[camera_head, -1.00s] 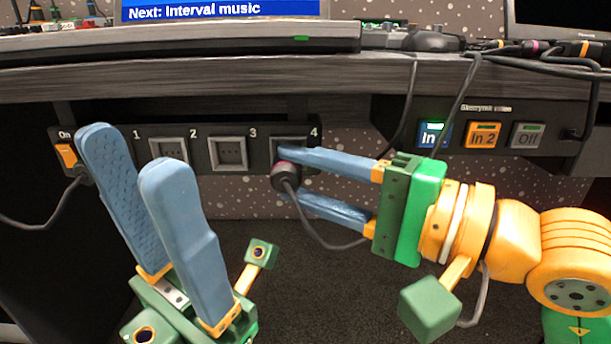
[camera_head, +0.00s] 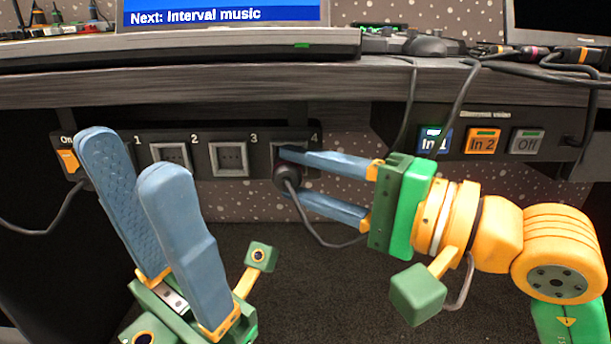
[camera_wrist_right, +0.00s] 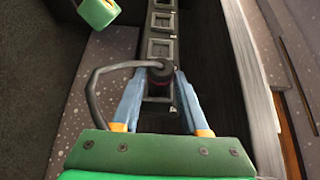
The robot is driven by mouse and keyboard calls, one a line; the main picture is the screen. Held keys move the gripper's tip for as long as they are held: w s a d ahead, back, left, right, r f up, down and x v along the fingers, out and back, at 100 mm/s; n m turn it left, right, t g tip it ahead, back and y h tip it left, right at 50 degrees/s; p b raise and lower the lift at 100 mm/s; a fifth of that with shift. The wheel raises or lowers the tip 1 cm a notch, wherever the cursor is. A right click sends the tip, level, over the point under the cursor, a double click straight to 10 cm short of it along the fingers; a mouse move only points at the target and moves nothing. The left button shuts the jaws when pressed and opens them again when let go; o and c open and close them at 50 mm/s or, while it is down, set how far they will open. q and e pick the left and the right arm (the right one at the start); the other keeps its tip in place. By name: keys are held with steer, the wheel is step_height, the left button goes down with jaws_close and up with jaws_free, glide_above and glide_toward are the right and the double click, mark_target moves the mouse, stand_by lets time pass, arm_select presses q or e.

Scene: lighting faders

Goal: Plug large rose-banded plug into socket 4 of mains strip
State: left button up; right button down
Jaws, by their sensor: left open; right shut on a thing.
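The mains strip (camera_head: 203,136) runs under the desk with numbered sockets. Socket 4 (camera_head: 283,146) is at its right end, mostly hidden behind my right gripper and the plug. The large dark plug (camera_head: 287,180) is in front of the socket's lower part; it also shows in the right wrist view (camera_wrist_right: 159,76), with a faint reddish band. My right gripper (camera_head: 288,172) is shut on it, one finger above and one below. I cannot tell whether the plug's face is seated in the socket. My left gripper (camera_head: 130,155) is open and empty in front of the strip's left part.
Sockets 2 (camera_head: 171,154) and 3 (camera_head: 229,158) look empty. The orange On switch (camera_head: 67,160) is at the strip's left end. A grey cable (camera_head: 325,241) loops from the plug. A button panel (camera_head: 483,140) is to the right, and the desk edge (camera_head: 230,88) overhangs the strip.

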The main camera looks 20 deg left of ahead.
steer(key=shift+w, duration=0.2)
stand_by(0.4)
steer(key=shift+r, duration=0.15)
stand_by(0.4)
steer(key=c, duration=0.7)
jaws_free()
steer(key=shift+w, duration=0.1)
steer(key=o, duration=0.4)
steer(key=shift+c, duration=0.2)
